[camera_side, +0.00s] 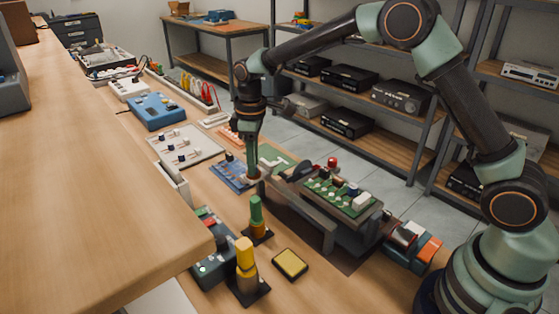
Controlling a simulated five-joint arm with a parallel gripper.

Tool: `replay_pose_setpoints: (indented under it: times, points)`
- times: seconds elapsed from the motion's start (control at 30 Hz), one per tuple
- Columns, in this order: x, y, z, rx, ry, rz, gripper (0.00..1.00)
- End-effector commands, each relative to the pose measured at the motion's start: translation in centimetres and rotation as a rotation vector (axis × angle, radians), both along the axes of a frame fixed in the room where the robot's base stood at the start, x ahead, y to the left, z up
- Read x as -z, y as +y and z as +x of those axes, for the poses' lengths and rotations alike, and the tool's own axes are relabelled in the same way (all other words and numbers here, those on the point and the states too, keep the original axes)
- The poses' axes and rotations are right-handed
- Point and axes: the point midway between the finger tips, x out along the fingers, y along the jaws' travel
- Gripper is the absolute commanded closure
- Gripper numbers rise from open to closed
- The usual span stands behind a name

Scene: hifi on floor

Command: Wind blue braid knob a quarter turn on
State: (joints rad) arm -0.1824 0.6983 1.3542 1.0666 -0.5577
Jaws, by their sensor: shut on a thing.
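My gripper (252,172) points straight down in the middle of the bench, beside the right edge of a blue board (230,175). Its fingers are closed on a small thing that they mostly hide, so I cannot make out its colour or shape. I cannot pick out a blue braid knob for certain. A white panel (190,158) with several small dark and blue knobs lies to the left of my gripper, apart from it.
A grey fixture (315,222) holding a green circuit board (340,192) stands close on the right. A green-topped post (256,210), a yellow-topped post (245,252) and a yellow pad (290,263) stand in front. A raised wooden ledge (90,190) borders the left.

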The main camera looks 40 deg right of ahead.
Motion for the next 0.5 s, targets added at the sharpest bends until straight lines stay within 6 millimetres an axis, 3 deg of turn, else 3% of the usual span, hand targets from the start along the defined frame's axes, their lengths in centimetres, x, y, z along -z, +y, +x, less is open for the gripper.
replay_pose_setpoints:
  times: [0.5]
  points:
    - [-0.12,0.32,0.08,0.486,0.017,0.004,1.0]
